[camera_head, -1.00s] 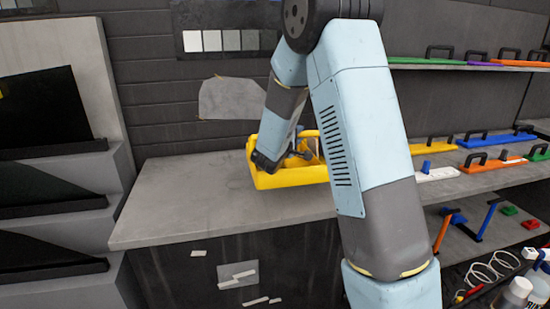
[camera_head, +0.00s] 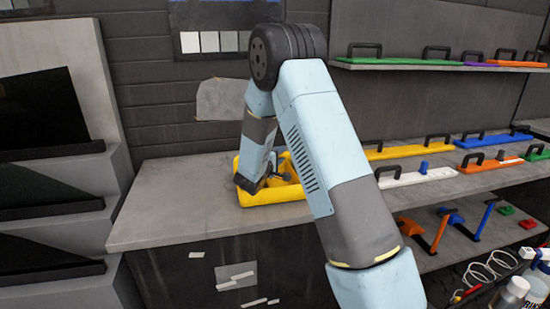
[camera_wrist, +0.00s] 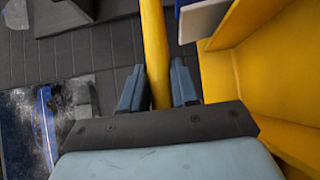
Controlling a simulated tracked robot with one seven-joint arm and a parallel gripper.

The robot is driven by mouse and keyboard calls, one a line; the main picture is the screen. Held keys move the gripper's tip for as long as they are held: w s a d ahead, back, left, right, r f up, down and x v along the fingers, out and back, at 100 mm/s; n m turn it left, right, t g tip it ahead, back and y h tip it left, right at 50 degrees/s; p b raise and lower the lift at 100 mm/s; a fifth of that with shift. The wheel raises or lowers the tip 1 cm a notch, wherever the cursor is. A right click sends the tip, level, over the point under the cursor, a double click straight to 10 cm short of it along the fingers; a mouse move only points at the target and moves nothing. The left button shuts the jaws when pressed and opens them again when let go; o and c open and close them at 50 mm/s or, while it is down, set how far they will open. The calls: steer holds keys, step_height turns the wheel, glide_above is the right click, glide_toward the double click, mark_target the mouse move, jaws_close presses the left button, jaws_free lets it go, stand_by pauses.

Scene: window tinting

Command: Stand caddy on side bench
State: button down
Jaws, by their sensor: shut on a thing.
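The yellow caddy (camera_head: 262,198) is over the grey top of the side bench (camera_head: 165,205), toward its right end. It looks level and down at the bench top, though I cannot tell for sure whether its base touches. My gripper (camera_wrist: 156,92) is shut on the caddy's yellow handle bar (camera_wrist: 155,45), which runs between the two blue fingers in the wrist view. The caddy's open yellow tray (camera_wrist: 275,75) shows to the right there. My arm hides part of the caddy's right side in the head view.
Shelves on the right hold several handled strips, such as a white one (camera_head: 410,177) and a green one (camera_head: 400,64). Bottles (camera_head: 510,294) stand at lower right. The bench's left part is clear. A stepped rack with dark panels (camera_head: 45,115) stands at left.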

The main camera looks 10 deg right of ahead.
steer(key=shift+f, duration=0.2)
steer(key=c, duration=0.8)
jaws_free()
steer(key=shift+c, duration=0.2)
